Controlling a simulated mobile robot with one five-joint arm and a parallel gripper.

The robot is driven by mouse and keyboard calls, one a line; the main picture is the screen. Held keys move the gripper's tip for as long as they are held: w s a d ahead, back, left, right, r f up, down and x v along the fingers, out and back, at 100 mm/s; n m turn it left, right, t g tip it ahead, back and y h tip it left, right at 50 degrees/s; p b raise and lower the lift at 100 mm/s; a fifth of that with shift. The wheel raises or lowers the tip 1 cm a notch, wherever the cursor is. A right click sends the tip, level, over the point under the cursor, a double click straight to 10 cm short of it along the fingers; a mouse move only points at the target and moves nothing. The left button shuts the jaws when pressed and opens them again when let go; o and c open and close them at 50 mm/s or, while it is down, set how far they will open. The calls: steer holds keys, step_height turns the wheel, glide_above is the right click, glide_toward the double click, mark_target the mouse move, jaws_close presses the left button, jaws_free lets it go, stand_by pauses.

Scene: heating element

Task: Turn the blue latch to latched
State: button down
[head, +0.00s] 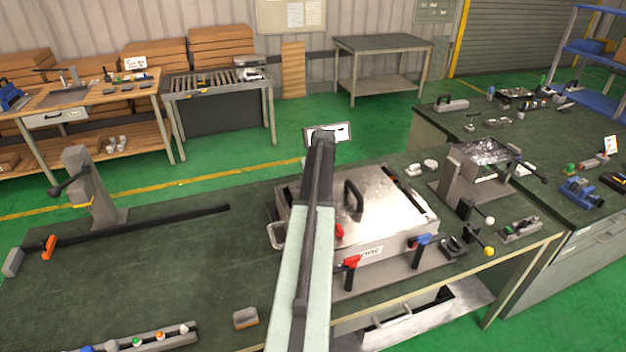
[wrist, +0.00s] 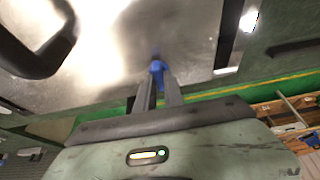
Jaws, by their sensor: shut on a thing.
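In the wrist view, a small blue latch handle (wrist: 157,68) stands at the edge of the metal lid. My gripper (wrist: 158,88) is shut on it, with a finger on each side. The fingers cover its lower part, so its angle is hard to tell. In the head view, the metal box (head: 312,190) stands on the bench. My arm crosses in front of it, and the fingers and held handle are hidden there. A separate blue-handled latch (head: 421,240) is visible at the box's front right.
A black lid handle (head: 353,196) rises from the lid, and also looms close in the wrist view (wrist: 45,50). A red-handled latch (head: 351,263) stands at the box's front. A metal-topped fixture (head: 487,152) stands to the right.

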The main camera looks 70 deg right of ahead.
stand_by(0.4)
steer(key=c, duration=1.4)
jaws_free()
steer(key=shift+c, duration=0.2)
steer(key=shift+r, duration=0.1)
steer(key=p+v, duration=0.7)
steer(key=shift+r, duration=0.25)
steer(key=shift+s+a, duration=0.1)
steer(key=shift+a, duration=0.05)
